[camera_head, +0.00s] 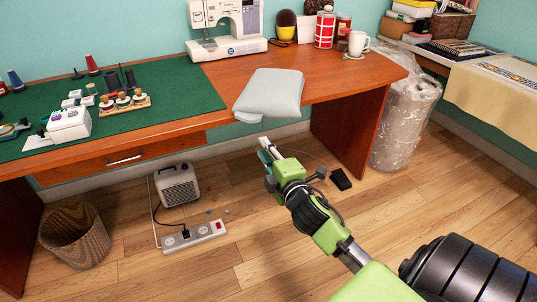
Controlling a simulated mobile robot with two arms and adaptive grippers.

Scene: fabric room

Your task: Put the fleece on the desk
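The fleece (271,94) is a pale grey-blue folded cloth. It lies at the front edge of the wooden desk (340,82), right of the green mat, and its near corner hangs a little past the edge. My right gripper (265,150) is in front of the desk and just below the fleece in the picture, with a small gap between them. Nothing shows in its fingers, which are seen too much from the side to tell their opening. My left gripper is out of view.
A sewing machine (228,25) stands behind the fleece. A green mat (185,90) with spools and small tools covers the desk's left part. A red tin (325,30) and white mug (357,43) stand at the back right. A heater (178,184), power strip (195,236) and basket (75,236) are on the floor.

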